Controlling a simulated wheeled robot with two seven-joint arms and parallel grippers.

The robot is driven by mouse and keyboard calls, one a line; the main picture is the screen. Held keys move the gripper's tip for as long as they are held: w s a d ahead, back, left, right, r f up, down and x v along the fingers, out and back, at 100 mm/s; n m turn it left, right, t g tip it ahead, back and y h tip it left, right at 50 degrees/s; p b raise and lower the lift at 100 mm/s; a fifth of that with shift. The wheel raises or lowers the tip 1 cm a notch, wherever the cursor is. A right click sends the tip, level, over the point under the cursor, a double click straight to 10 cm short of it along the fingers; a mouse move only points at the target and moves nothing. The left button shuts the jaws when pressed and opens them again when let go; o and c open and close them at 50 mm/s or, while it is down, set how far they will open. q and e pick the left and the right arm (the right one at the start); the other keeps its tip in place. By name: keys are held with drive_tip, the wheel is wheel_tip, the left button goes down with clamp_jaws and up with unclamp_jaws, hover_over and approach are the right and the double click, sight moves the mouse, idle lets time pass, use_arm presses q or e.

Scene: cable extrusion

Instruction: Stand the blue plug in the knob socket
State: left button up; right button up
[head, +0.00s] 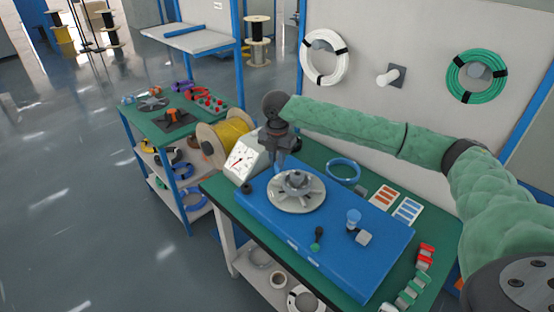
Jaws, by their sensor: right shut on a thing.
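My right gripper (277,165), dark grey, reaches in from the right above the bench. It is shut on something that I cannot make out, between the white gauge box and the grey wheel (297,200). A small blue-topped plug (353,217) stands on the blue panel, right of the wheel and apart from my gripper. A small grey block (363,238) sits beside it. A green and black knob-like piece (317,238) is on the panel in front of the wheel. I cannot tell which part is the knob socket. My left gripper is out of view.
The blue panel (350,265) covers much of the green bench. A gauge box (243,160) and yellow cable spool (228,135) stand at the back left. A blue cable ring (343,170), label cards (395,203) and red and green blocks (417,275) lie to the right.

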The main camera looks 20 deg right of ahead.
drive_tip(key=shift+r+p, duration=0.55)
drive_tip(key=shift+r, duration=0.05)
drive_tip(key=d+p, duration=0.2)
drive_tip(key=d, duration=0.5)
drive_tip(key=shift+s+p, duration=0.4)
drive_tip(key=shift+s, duration=0.05)
drive_tip(key=shift+d+f, duration=0.1)
drive_tip(key=shift+f, duration=0.2)
drive_tip(key=shift+f, duration=1.75)
drive_tip(key=shift+f+p, duration=0.45)
